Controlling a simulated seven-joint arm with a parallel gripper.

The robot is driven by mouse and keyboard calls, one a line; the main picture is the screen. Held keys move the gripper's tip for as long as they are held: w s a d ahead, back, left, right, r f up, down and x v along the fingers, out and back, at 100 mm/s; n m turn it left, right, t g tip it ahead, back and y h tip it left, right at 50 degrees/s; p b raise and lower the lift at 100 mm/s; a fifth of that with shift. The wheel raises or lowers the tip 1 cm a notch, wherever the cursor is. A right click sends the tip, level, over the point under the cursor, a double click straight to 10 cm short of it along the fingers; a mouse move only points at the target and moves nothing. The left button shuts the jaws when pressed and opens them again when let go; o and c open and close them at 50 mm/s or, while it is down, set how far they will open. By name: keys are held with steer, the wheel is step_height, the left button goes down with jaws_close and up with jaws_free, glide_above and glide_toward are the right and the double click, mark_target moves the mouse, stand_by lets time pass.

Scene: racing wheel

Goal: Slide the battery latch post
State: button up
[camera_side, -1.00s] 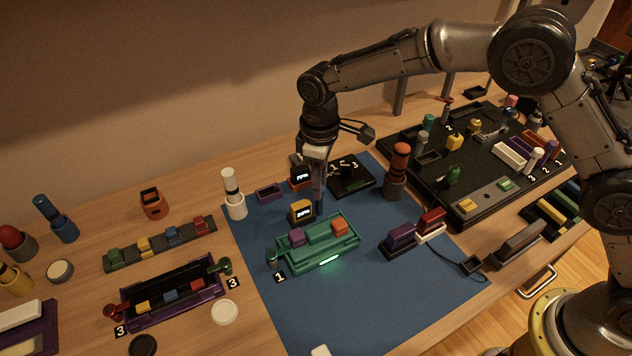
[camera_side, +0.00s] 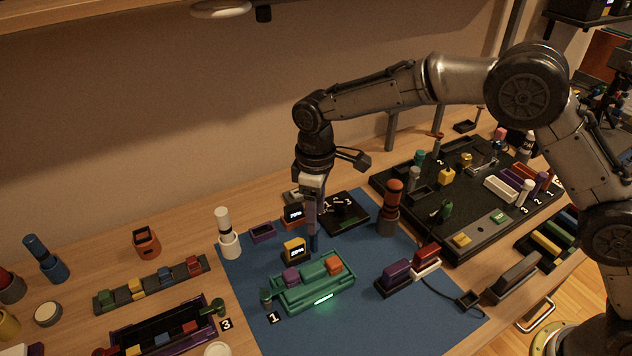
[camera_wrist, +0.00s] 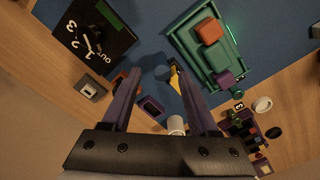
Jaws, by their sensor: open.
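A green tray (camera_side: 335,291) lies on the blue mat with a purple block (camera_side: 291,277) and an orange block (camera_side: 334,265) on it. A small green post (camera_side: 266,297) stands at its left end near a "1" label; I cannot tell if it is the latch post. My gripper (camera_side: 313,246) points down behind the tray, beside a yellow display block (camera_side: 293,250). In the wrist view my gripper (camera_wrist: 158,82) is open with nothing clearly held. The green tray (camera_wrist: 187,38) lies to the upper right there, with the orange block (camera_wrist: 209,32) and purple block (camera_wrist: 224,78).
An orange display block (camera_side: 293,215) and a black panel (camera_side: 345,212) stand behind my gripper. A white cylinder (camera_side: 229,240) is to the left, a red-brown one (camera_side: 391,205) to the right. Purple and red blocks (camera_side: 400,272) lie right of the tray.

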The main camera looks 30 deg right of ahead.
step_height(320, 180, up, 12)
stand_by(0.4)
steer(key=shift+f, duration=0.1)
steer(key=s+d+r+m+t, duration=0.1)
steer(key=s+d+r+t, duration=0.1)
steer(key=d+r, duration=0.6)
steer(key=s+d+r+m+t, duration=0.1)
steer(key=s+d+r+m, duration=0.1)
steer(key=s+d+r, duration=0.7)
steer(key=s+d+f+m+t, duration=0.1)
steer(key=s+d+f+m, duration=0.1)
steer(key=s, duration=0.4)
steer(key=s+d+f+m+t, duration=0.1)
steer(key=s+d+f, duration=0.15)
steer(key=s, duration=0.45)
steer(key=s+d+f+m, duration=0.1)
steer(key=s+f+m, duration=0.2)
steer(key=s+f, duration=0.4)
step_height(320, 180, down, 2)
steer(key=shift+d+f+t, duration=0.15)
steer(key=shift+d+t, duration=0.15)
